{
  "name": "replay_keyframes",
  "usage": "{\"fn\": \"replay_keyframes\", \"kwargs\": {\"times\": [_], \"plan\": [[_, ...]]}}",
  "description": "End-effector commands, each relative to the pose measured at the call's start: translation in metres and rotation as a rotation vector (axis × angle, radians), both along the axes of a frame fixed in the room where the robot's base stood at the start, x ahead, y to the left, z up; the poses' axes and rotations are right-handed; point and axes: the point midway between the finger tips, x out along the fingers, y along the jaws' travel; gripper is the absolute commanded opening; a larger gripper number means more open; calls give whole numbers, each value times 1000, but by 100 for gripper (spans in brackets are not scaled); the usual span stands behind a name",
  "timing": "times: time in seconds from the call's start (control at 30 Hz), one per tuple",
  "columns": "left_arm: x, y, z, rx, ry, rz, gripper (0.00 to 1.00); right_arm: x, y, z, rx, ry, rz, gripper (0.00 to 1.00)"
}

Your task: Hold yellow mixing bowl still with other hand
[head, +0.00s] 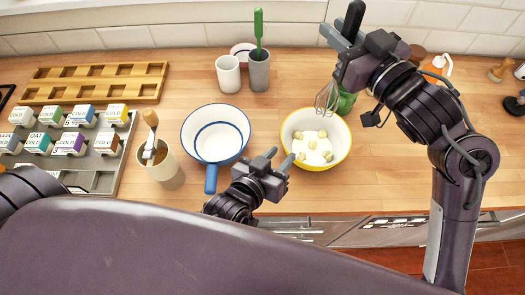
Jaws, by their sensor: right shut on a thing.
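The yellow mixing bowl (343,157) stands on the wooden counter right of centre. It is white inside with a yellow rim and holds several pale lumps (312,144). My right gripper (345,42) is above and behind the bowl, shut on a whisk (325,97). The whisk's dark handle sticks up, and its wire loops hang over the bowl's upper right part. My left gripper (279,160) is left of the bowl, near its lower left rim. Its two fingers are apart with nothing between them. I cannot tell whether a finger touches the rim.
A white pan with a blue rim and handle (211,178) is left of my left gripper. A green bottle (347,101) stands behind the bowl, partly hidden. Cups (229,75), a beige canister (160,167) and a tray of small boxes (104,165) are further left.

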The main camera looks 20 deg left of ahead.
Motion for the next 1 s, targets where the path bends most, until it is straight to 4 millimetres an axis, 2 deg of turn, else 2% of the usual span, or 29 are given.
{"fn": "replay_keyframes", "kwargs": {"times": [0.1,0.23,0.37,0.8,1.0], "plan": [[-1,26,0,-32,25,96,33,0,0,0,0,0,0,0],[3,37,-1,-47,33,137,33,0,0,0,0,0,0,0],[16,36,-6,-47,31,140,33,0,0,0,0,0,0,0],[89,23,-35,-47,33,137,33,0,0,0,0,0,0,0],[106,20,-42,-47,33,136,33,0,0,0,0,0,0,0]]}}
